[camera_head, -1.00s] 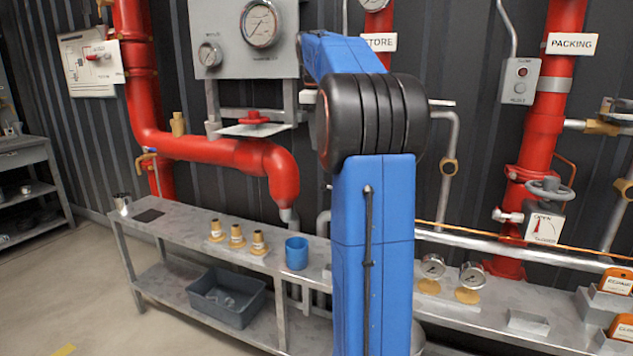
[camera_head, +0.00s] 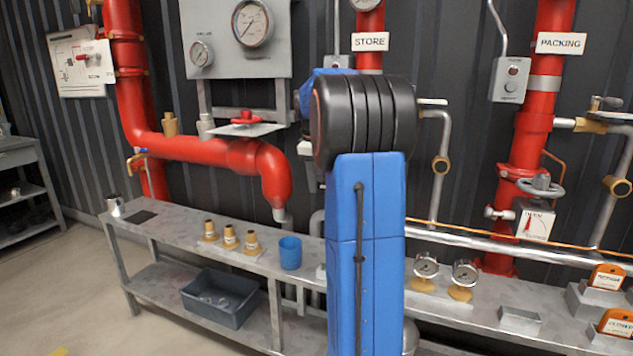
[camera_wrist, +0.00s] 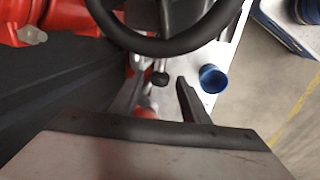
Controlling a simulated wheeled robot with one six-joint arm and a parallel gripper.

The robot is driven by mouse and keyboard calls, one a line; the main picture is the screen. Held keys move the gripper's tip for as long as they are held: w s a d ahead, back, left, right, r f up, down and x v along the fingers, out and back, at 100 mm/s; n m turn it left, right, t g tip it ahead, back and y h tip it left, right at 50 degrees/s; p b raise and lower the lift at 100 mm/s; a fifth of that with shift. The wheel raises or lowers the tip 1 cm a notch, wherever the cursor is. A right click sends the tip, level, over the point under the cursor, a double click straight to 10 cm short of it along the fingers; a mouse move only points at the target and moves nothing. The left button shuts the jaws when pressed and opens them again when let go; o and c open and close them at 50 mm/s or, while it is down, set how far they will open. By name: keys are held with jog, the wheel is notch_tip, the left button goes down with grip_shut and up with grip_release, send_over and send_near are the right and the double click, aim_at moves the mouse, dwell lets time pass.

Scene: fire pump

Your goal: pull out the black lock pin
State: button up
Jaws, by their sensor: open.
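A small black knob on a pale shaft (camera_wrist: 160,78), which looks like the lock pin, shows in the wrist view below a black handwheel rim (camera_wrist: 165,42). My gripper (camera_wrist: 158,82) is open. Its two dark fingers stand to the left and right of the knob, with gaps on both sides. I cannot tell how far the fingertips are from the knob in depth. In the head view my blue arm and its black joint stand in the middle; my gripper and the pin are hidden there.
A blue cup (camera_wrist: 212,78) is right of the fingers in the wrist view; it also stands on the grey bench (camera_head: 180,228) in the head view (camera_head: 290,253). Red pipes (camera_head: 205,147) and a gauge panel (camera_head: 232,65) are behind. Open floor (camera_head: 120,300) lies at front left.

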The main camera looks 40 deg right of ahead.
jog(key=shift+f, duration=0.35)
grip_shut()
jog(key=shift+w+a+r, duration=0.1)
jog(key=shift+w+a, duration=0.2)
jog(key=shift+w, duration=0.5)
jog(key=shift+w+a, duration=0.25)
jog(key=shift+w, duration=0.55)
grip_release()
jog(key=shift+w+a, duration=0.1)
